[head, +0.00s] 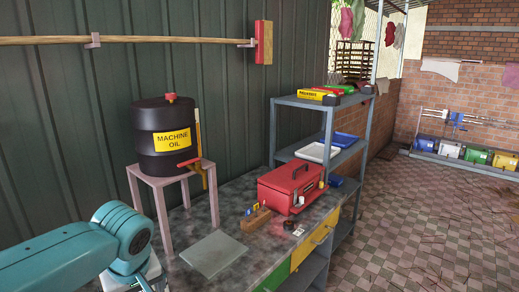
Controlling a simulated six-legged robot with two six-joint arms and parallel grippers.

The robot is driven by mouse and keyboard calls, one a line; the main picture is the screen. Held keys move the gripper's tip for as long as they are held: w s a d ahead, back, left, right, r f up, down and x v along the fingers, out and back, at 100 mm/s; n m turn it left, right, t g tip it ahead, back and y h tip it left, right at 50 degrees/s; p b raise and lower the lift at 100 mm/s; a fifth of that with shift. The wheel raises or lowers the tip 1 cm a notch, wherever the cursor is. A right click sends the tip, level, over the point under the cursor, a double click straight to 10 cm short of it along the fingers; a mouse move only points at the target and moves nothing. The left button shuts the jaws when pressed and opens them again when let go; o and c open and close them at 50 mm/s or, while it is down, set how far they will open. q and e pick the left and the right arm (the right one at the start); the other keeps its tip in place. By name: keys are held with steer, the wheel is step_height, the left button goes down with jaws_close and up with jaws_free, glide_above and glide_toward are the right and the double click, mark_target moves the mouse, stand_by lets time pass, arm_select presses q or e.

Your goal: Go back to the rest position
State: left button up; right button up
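A teal arm of mine comes in from the left at the bottom left corner and ends at a rounded joint in front of the workbench (225,215). Its gripper is not visible in the head view. My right arm and its gripper do not show either. No held object is in view.
A black machine oil drum (160,165) stands on a small stool (196,168) on the bench. A red toolbox (280,185), a wooden block (256,217) and a grey plate (213,254) lie on the bench. A grey shelf (328,125) stands behind. The tiled floor (420,225) at right is clear.

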arm_select(q)
steer(key=s+d+f+m+g+h, duration=0.1)
steer(key=s+d+f+m+h, duration=0.15)
steer(key=f, duration=0.65)
steer(key=s+d+f+m+h, duration=0.1)
steer(key=d+f, duration=0.3)
steer(key=f, duration=0.4)
steer(key=s+d+f+m+g+h, duration=0.1)
steer(key=d+f, duration=0.2)
steer(key=f, duration=0.6)
steer(key=s+d+f+m+h, duration=0.1)
steer(key=s+d+f, duration=0.1)
steer(key=s+f, duration=1.1)
steer(key=shift+s+d+h, duration=0.25)
steer(key=shift+s+h, duration=0.1)
steer(key=shift+s, duration=0.65)
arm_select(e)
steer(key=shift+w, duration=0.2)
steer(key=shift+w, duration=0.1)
arm_select(q)
steer(key=shift+s, duration=0.1)
